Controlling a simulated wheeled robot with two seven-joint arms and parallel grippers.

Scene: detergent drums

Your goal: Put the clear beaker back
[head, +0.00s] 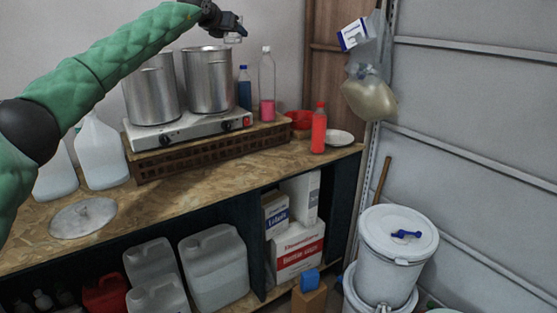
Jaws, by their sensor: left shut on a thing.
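My left arm comes in from the left and reaches up over the two metal pots. My left gripper (233,29) is at the top of the view, above and slightly right of the right pot. It is shut on a small clear beaker (233,39), whose outline is faint and partly covered by the fingers. My right gripper is not in view.
Two steel pots (208,82) stand on a white double hotplate (190,129) on a raised board. A blue bottle (244,92), a tall pink-liquid bottle (267,90), a red bottle (319,130), a red bowl (300,120) and a white plate (339,137) stand right of it.

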